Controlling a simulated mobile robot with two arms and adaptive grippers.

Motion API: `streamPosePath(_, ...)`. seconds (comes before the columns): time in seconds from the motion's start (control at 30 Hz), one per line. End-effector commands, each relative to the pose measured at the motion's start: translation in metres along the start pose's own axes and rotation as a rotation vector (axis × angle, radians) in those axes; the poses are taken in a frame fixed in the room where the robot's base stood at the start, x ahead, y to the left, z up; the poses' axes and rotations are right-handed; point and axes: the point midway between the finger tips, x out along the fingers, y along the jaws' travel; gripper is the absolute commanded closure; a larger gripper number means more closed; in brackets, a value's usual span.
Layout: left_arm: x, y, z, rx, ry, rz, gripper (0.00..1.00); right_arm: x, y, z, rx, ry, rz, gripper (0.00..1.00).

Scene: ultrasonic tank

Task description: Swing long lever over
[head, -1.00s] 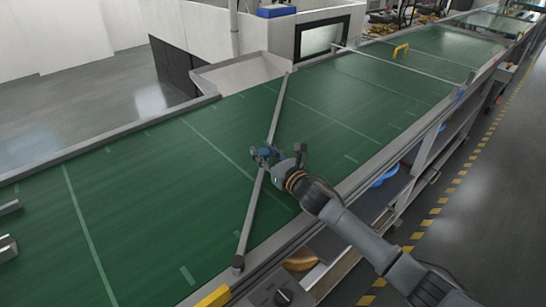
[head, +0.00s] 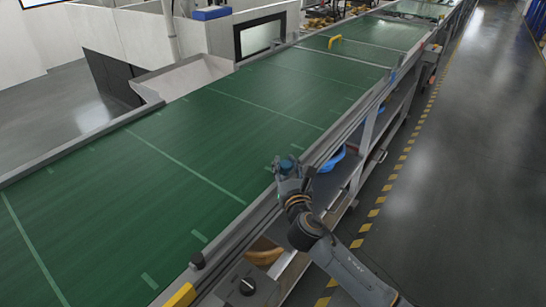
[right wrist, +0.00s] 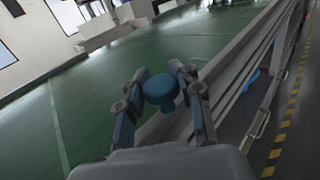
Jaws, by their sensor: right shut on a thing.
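My right gripper (head: 287,168) is over the near rail, shut on the lever's blue knob (right wrist: 160,90). In the right wrist view the two fingers (right wrist: 161,92) stand on either side of the knob. My left gripper is not in view.
The green belt (head: 180,150) is wide and bare. A yellow arch-shaped handle (head: 335,41) stands far along it. A control box with a black knob (head: 247,286) sits below the near rail. Blue and yellow items lie on shelves beneath. The aisle floor at right is clear.

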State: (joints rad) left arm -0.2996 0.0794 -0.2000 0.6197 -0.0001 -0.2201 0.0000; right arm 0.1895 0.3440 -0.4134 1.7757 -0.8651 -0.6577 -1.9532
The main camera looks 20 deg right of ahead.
Motion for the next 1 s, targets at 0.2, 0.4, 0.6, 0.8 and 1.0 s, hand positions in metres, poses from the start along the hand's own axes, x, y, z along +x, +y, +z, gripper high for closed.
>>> streamPosePath(0.2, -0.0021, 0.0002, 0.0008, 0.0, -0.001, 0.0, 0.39, -0.009, -0.0035, -0.0028, 0.005, 0.006, -0.024, 1.0)
streamPosePath(0.4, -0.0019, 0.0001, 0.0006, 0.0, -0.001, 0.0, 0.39, -0.0098, -0.0047, -0.0043, 0.004, 0.008, -0.029, 1.0)
streamPosePath(0.6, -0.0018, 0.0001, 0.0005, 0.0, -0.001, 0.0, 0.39, -0.0098, -0.0054, -0.0053, 0.002, 0.01, -0.031, 0.6)
streamPosePath(0.8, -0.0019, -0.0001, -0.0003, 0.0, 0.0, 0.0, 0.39, -0.0089, -0.0058, -0.0028, 0.002, 0.005, -0.031, 0.44)
streamPosePath(1.0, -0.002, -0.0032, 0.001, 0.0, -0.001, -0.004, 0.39, -0.0094, -0.0058, -0.0014, 0.002, 0.003, -0.03, 0.44)
